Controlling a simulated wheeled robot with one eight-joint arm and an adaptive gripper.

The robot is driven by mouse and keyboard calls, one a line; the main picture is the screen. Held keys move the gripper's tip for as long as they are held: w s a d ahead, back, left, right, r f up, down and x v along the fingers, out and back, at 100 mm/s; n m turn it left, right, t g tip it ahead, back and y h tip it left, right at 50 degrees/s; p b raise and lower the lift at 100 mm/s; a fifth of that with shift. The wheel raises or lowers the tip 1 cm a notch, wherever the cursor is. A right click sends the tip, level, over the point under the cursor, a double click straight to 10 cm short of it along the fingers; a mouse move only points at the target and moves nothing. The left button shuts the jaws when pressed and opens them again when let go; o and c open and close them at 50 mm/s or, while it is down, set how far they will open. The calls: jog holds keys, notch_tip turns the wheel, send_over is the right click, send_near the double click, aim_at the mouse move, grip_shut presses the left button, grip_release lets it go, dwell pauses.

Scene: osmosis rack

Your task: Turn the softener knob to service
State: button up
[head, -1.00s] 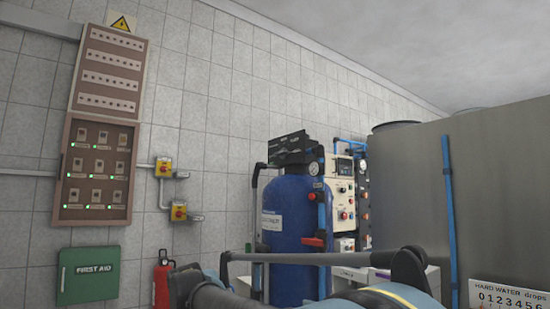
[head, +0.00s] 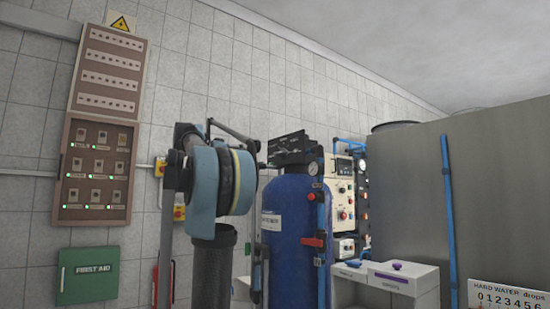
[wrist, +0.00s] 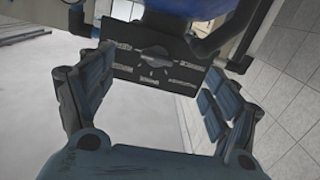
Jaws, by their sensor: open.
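The softener is a blue tank (head: 287,225) with a black valve head (head: 290,149) on top, just right of my raised arm in the head view. In the wrist view, the black control panel (wrist: 180,80) carries a small grey knob (wrist: 155,60) with several pale labels around it. The labels are too blurred to read, and I cannot tell which one the knob points to. My gripper (wrist: 155,72) is open in the wrist view, its two ridged fingers on either side of the knob's line of view, apart from the panel and holding nothing. It cannot be made out in the head view.
A control cabinet (head: 343,190) stands behind, grey boxes (head: 400,283) to the right, and a large grey tank (head: 410,190) beyond. Dark pipes flank the panel in the wrist view.

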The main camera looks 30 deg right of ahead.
notch_tip(320, 180, up, 3)
jog(key=w, duration=0.1)
jog(key=m, duration=0.1)
send_near(277, 153)
jog(key=shift+h, duration=0.4)
jog(key=d, duration=0.9)
jog(key=shift+w+d+f, duration=0.35)
jog(key=shift+c, duration=0.3)
jog(key=c, duration=1)
